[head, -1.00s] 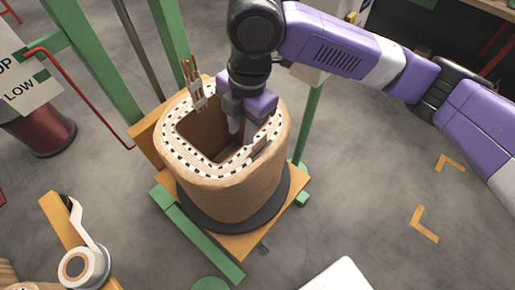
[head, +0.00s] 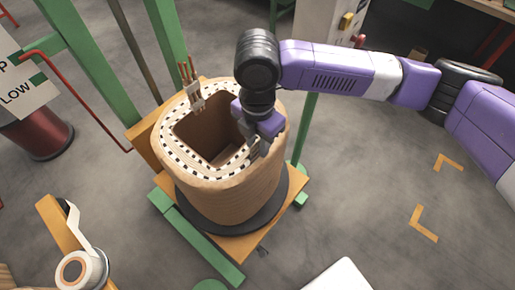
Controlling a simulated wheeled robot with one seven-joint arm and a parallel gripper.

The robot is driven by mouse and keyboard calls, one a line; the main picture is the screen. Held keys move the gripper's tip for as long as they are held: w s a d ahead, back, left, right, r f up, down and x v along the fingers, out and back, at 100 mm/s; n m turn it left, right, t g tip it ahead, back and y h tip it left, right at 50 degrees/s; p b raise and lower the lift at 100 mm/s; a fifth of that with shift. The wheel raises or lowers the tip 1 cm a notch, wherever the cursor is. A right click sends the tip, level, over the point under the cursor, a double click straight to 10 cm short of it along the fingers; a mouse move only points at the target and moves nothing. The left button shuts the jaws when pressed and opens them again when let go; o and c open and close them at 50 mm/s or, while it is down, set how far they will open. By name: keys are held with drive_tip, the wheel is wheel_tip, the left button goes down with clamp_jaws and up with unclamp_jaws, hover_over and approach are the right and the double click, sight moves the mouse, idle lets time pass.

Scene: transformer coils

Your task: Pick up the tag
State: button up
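The coil (head: 225,185) is a tan, rounded winding around an open rectangular middle, with a black-and-white spacer ring on its top. My gripper (head: 256,148) points down at the right part of the coil's top rim. Its purple body hides that part of the rim, and its grey fingers are small and partly hidden, so I cannot tell whether they are open or shut. I cannot make out a tag clearly; a small pale piece on the right rim earlier is now largely covered by my gripper.
Copper leads (head: 188,72) stand up at the coil's back left. A green post (head: 172,45) rises behind. The coil sits on a dark round base on an orange and green stand (head: 240,243). A tape roll (head: 80,270) is at lower left.

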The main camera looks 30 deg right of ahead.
clamp_jaws()
drive_tip(key=shift+r, duration=0.15)
wheel_tip(320, 180, up, 27)
drive_tip(key=p, duration=0.8)
drive_tip(key=shift+p, duration=0.35)
idle(0.3)
